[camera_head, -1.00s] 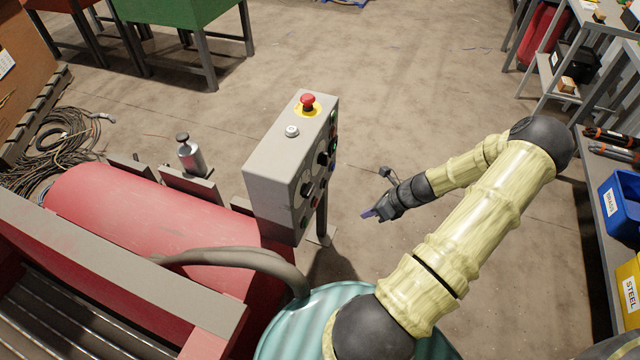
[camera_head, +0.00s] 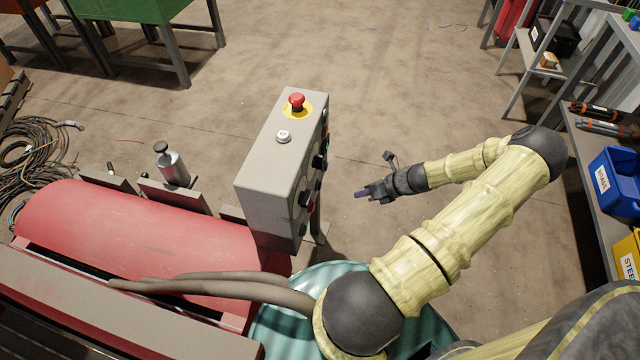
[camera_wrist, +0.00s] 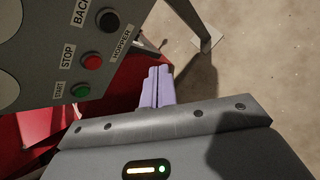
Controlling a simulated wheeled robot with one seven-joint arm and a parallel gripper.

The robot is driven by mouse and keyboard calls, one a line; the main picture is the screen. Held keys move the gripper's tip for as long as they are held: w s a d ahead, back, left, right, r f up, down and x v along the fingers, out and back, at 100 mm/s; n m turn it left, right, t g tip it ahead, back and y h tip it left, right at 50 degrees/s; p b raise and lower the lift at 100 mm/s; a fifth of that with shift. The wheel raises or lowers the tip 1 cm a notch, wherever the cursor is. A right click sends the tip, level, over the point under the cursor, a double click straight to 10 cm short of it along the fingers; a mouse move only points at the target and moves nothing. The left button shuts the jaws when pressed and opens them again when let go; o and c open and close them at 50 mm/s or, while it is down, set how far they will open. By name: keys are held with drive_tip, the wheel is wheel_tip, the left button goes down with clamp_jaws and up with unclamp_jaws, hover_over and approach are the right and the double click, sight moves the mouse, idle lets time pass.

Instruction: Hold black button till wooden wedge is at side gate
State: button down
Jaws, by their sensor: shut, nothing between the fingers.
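The grey control box (camera_head: 262,190) stands left of my gripper (camera_head: 362,194) in the head view. In the wrist view its button face shows a black button (camera_wrist: 107,20) by the words BACK and HOPPER, a red STOP button (camera_wrist: 92,61) and a green START button (camera_wrist: 81,91). My gripper's purple fingers (camera_wrist: 156,86) are shut and empty. They are apart from the box, to the right of the buttons and lower than the black one in the wrist view. I cannot make out the wooden wedge or which part is the side gate.
A red emergency knob (camera_head: 296,101) and a white button (camera_head: 283,136) sit on the box's top. A red drum-shaped housing (camera_head: 140,230) and a metal canister (camera_head: 171,164) are to the left. A shelf (camera_head: 540,85) and blue bin (camera_head: 615,185) stand right. Floor beyond the gripper is clear.

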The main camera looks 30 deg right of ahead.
sight(319, 186)
drive_tip(key=w+a+b, duration=0.2)
drive_tip(key=w+a, duration=0.4)
drive_tip(key=shift+w, duration=0.3)
idle(0.6)
drive_tip(key=shift+a, duration=0.1)
drive_tip(key=shift+s, duration=0.1)
idle(0.4)
drive_tip(key=shift+r, duration=0.1)
idle(0.9)
drive_tip(key=shift+w+a+p, duration=0.15)
drive_tip(key=shift+w+p, duration=0.15)
drive_tip(key=shift+w, duration=0.1)
